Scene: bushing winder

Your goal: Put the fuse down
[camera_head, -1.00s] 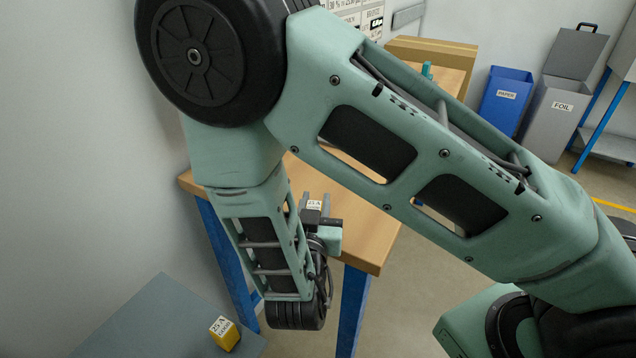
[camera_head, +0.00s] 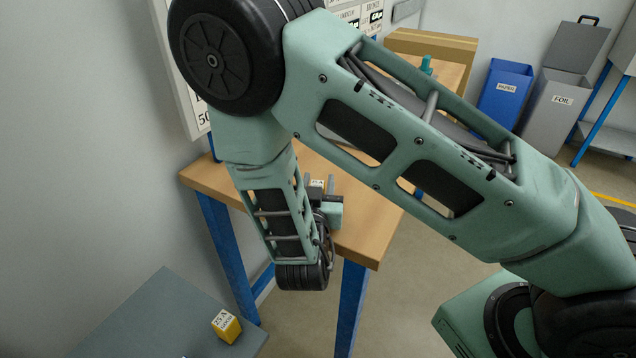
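A small fuse (camera_head: 317,184) with a pale "25 A" label sits between the two fingers of my gripper (camera_head: 318,186). The fingers appear to be closed on its sides. My gripper points away from the camera and is in front of or over the near part of the wooden table (camera_head: 365,228). I cannot tell whether the fuse touches the tabletop. My wrist hides part of the gripper. A second yellow fuse (camera_head: 227,327), also labelled "25 A", stands on the grey surface (camera_head: 150,318) at the lower left, apart from my gripper.
A cardboard box (camera_head: 430,42) and a small teal object (camera_head: 426,65) are at the table's far end. A wall board (camera_head: 178,70) is behind my arm. Blue and grey bins (camera_head: 503,95) stand at the right. My arm covers much of the tabletop.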

